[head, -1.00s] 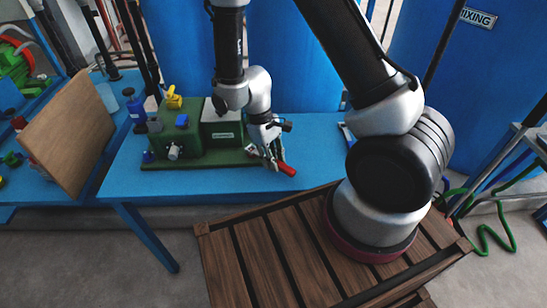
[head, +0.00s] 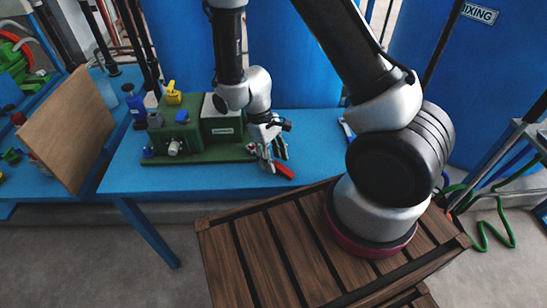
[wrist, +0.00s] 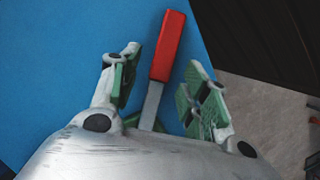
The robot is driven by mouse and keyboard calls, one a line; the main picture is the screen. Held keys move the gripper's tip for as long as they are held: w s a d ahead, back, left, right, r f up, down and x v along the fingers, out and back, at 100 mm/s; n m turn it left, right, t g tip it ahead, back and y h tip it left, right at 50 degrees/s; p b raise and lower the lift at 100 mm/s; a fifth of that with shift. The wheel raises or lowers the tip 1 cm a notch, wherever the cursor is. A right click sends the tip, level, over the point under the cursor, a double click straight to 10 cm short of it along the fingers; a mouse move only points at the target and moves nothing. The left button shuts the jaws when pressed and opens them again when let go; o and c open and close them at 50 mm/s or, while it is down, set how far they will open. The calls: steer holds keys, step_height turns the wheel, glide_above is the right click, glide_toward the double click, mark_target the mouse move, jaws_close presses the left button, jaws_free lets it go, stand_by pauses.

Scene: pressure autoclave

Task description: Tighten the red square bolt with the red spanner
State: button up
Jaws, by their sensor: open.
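The red spanner (head: 283,170) lies on the blue table near its front edge, right of the green machine (head: 180,138). In the wrist view its red handle (wrist: 168,48) points away from me and its grey shank runs back between my fingers. My gripper (head: 272,160) is directly over the spanner. In the wrist view my gripper (wrist: 158,85) is open, with one green-padded finger on each side of the spanner and gaps on both sides. The spanner's head is hidden by my gripper. I cannot make out the red square bolt in either view.
The blue table (head: 230,180) has free room in front of the machine. Another tool (head: 346,128) lies farther right, partly behind my arm. A brown board (head: 68,130) leans at the left. The table edge is close to the spanner.

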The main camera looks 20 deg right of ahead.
steer(key=v, duration=1.2)
